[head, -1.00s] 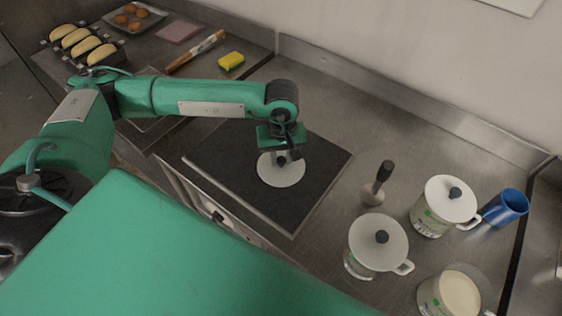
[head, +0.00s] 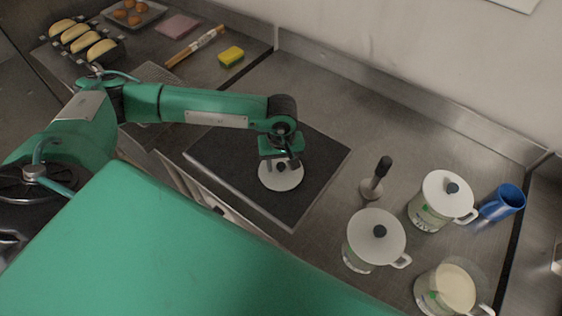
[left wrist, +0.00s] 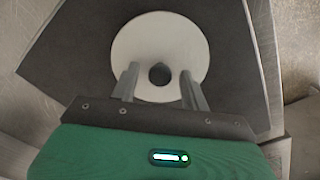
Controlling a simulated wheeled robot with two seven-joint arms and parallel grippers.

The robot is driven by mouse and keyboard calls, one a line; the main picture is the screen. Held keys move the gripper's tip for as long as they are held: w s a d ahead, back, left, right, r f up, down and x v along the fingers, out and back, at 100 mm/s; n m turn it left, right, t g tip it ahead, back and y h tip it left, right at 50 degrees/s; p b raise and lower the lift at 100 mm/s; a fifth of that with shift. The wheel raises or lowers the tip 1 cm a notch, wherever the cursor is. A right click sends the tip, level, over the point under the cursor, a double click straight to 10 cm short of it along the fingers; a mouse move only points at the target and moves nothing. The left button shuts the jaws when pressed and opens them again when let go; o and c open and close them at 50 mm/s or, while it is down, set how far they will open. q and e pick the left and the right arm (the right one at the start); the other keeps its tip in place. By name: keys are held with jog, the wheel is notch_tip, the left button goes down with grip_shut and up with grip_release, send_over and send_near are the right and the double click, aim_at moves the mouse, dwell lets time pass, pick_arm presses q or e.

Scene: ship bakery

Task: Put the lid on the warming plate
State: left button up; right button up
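The lid (head: 283,182) is a pale round disc with a dark knob. It lies flat over the dark square warming plate (head: 322,165), near its middle, and appears to rest on it. My left gripper (head: 281,163) is right above the lid, pointing down. In the left wrist view the fingers of this gripper (left wrist: 160,82) stand apart on either side of the knob, with gaps to it. The lid (left wrist: 160,35) and the dark plate (left wrist: 80,40) show behind them. My right gripper is not in view.
Right of the plate stand a dark-handled tool (head: 377,180), two lidded pots (head: 374,250) (head: 440,205), an open pot (head: 447,288) and a blue cup (head: 502,203). A sponge (head: 231,56), rolling pin (head: 195,46) and bread tins (head: 85,42) are at the back left.

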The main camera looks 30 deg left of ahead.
aim_at(281, 165)
pick_arm(q)
jog(key=shift+r, duration=0.15)
jog(key=shift+r+p, duration=0.15)
jog(key=shift+p, duration=0.15)
notch_tip(281, 165, up, 12)
jog(key=b, duration=0.5)
jog(key=shift+f, duration=0.2)
